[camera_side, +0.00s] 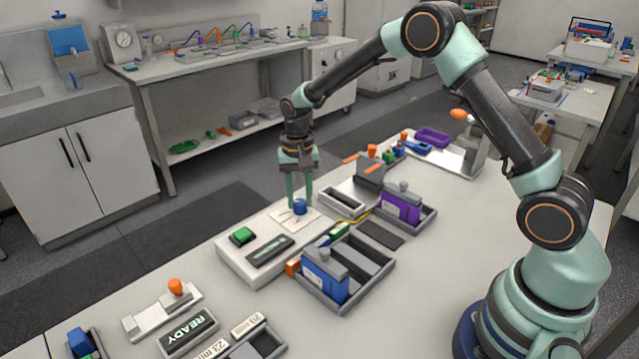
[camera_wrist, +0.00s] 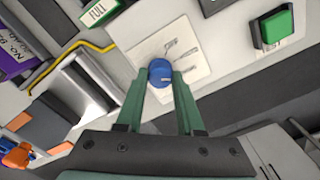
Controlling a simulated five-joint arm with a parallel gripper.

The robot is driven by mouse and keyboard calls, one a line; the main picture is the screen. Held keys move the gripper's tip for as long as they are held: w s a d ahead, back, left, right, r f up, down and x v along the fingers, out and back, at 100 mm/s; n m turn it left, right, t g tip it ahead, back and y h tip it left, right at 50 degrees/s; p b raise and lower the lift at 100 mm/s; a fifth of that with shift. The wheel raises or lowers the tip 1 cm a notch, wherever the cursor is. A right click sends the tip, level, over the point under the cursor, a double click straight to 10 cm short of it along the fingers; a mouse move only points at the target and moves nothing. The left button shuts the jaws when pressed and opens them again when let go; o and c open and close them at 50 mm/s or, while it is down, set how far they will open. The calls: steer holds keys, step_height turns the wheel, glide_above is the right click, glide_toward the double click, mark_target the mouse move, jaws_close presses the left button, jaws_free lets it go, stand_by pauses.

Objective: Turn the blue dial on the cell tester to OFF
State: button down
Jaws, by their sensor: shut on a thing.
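The blue dial (camera_side: 300,206) stands on a pale label plate (camera_side: 286,217) on the cell tester (camera_side: 233,267), a long white box on the table. My gripper (camera_side: 299,204) points straight down over it, with one green finger on each side of the dial. In the wrist view the dial (camera_wrist: 160,72) sits between the two fingertips (camera_wrist: 159,76), and the gripper is shut on it. The plate (camera_wrist: 190,50) has several small marks on its open side, too small to read. The dial's pointer direction cannot be told.
A green button (camera_side: 242,236) and a dark display (camera_side: 270,251) are on the same box. A yellow wire (camera_side: 350,222) runs close behind the dial. A grey tray (camera_side: 378,262) holds a blue cell (camera_side: 325,275); a purple cell (camera_side: 400,206) stands to the right.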

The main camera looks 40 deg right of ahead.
steer(key=n, duration=0.7)
steer(key=shift+n, duration=0.4)
steer(key=n, duration=0.3)
steer(key=shift+n, duration=2)
steer(key=shift+r, duration=0.1)
steer(key=c, duration=0.5)
jaws_free()
